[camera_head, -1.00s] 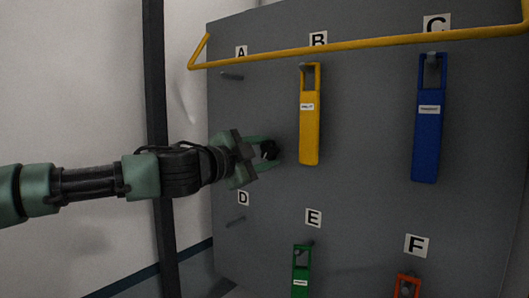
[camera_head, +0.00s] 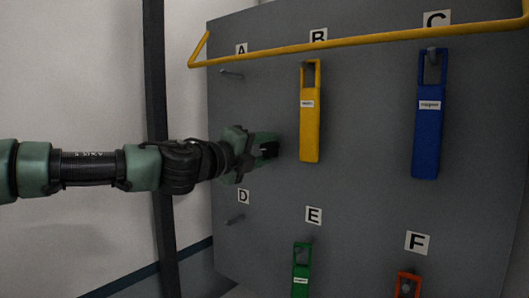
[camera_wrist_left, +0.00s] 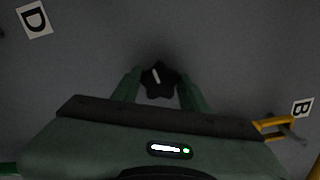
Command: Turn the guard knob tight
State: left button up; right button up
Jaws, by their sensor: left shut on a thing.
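The guard knob (camera_wrist_left: 158,80) is a black, lobed knob with a white line mark on its face, seen in the left wrist view against the grey board. The mark leans slightly to the left at its top. My left gripper (camera_wrist_left: 159,88) has a green finger on each side of the knob and is shut on it. In the head view, the left gripper (camera_head: 268,148) reaches in from the left to the board, below letter A and left of the yellow tool. There the knob (camera_head: 269,150) is mostly hidden by the fingers. My right gripper is not in view.
A yellow guard bar (camera_head: 360,44) crosses the top of the grey board (camera_head: 370,200). Yellow (camera_head: 310,130), blue (camera_head: 428,140), green (camera_head: 301,275) and orange (camera_head: 407,286) tools hang on pegs. The pegs at A (camera_head: 231,72) and D (camera_head: 235,219) are bare.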

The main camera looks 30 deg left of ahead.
pick_arm(q)
jog(key=shift+m, duration=0.9)
jog(key=o, duration=1.4)
jog(key=shift+s+b, duration=0.55)
jog(key=s, duration=0.2)
jog(key=s+b, duration=0.1)
jog(key=s, duration=0.1)
jog(key=s+b, duration=0.1)
jog(key=s, duration=0.1)
jog(key=shift+s+a, duration=0.3)
